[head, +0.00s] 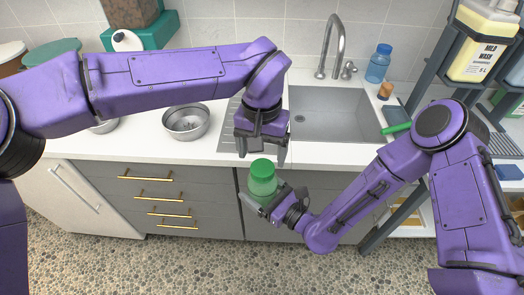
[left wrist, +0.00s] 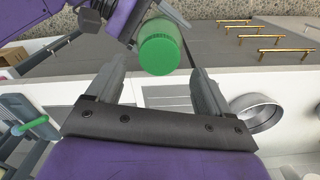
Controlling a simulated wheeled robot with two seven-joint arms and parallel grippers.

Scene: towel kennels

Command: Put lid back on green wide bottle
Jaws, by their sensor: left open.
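The green wide bottle (head: 262,187) is held in front of the counter edge by my right gripper (head: 267,197), whose fingers are around its body. The green lid (head: 262,167) sits on top of the bottle; whether it is fully seated I cannot tell. In the left wrist view the ribbed lid (left wrist: 159,54) hides most of the bottle. My left gripper (head: 262,154) is open and points down just above the lid. In its wrist view the lid is beyond and between the two fingertips, and nothing is gripped.
A steel bowl (head: 186,122) stands on the counter (head: 130,146), left of the sink (head: 345,124). A faucet (head: 336,48), a blue bottle (head: 378,64) and a small brown jar (head: 385,91) are behind and right. A shelf rack with a wash jug (head: 482,42) stands at right.

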